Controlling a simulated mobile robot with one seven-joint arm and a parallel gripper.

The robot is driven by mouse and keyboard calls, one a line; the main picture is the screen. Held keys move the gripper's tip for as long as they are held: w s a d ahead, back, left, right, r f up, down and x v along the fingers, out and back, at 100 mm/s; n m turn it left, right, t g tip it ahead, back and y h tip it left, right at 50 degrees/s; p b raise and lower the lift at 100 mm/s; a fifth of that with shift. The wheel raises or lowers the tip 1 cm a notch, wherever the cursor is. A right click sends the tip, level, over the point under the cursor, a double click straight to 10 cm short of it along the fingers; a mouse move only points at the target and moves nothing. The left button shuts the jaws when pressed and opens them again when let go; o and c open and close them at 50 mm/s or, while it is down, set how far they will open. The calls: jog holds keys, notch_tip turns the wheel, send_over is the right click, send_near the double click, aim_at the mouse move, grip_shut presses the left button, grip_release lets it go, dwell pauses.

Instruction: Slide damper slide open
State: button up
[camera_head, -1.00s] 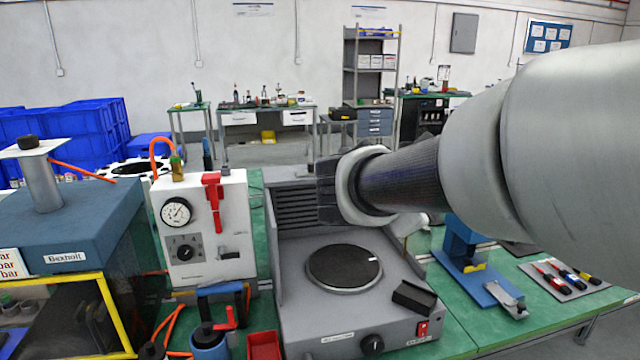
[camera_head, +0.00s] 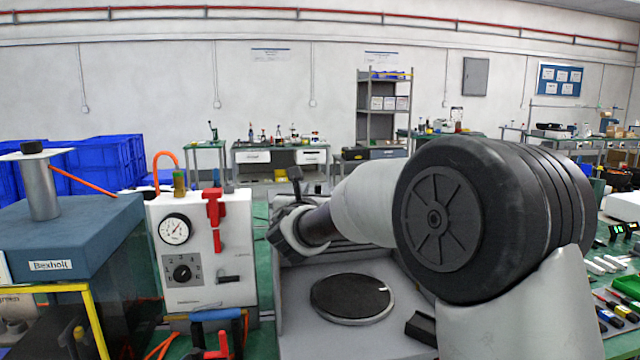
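No part is clearly marked as the damper slide. The white control panel (camera_head: 200,285) has a small black handle (camera_head: 229,279) in a horizontal slot at its lower right, which may be it. A red lever (camera_head: 214,205) stands upright above it. My gripper (camera_head: 284,196) is to the right of the panel, above the back of a grey unit (camera_head: 305,335) with a round dark plate (camera_head: 352,297). It appears apart from the panel. My arm hides its fingertips' spacing and most of the louvred back of the grey unit.
A blue box labelled Bexholt (camera_head: 70,240) on a yellow frame (camera_head: 95,325) stands left of the panel. Orange hoses and a blue-handled tool (camera_head: 215,315) are close below the panel. My arm covers the right middle of the view.

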aim_at(318, 185)
jog(key=w, duration=0.5)
jog(key=w+d, duration=0.1)
jog(key=w, duration=0.2)
jog(key=shift+w, duration=0.15)
grip_shut()
